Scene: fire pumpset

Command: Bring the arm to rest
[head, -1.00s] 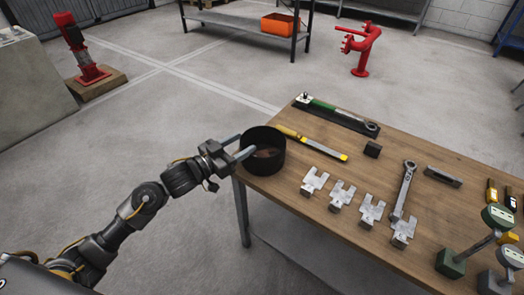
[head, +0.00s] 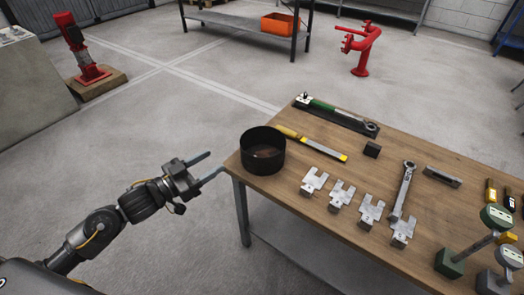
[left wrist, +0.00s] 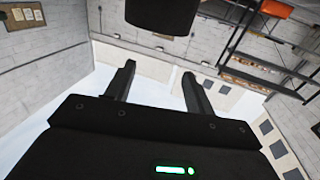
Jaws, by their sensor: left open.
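My left gripper (head: 212,166) is open and empty in the head view. It is off the left edge of the wooden table (head: 283,200), over the floor, left of and apart from a black round pot (head: 262,152). The pot stands upright at the table's left corner, with something brownish inside that is hard to make out. In the left wrist view the two fingers of my left gripper (left wrist: 158,85) are spread with nothing between them. My right gripper is not in view.
A red pump (head: 82,52) stands at the upper left. The floor left of the table is clear.

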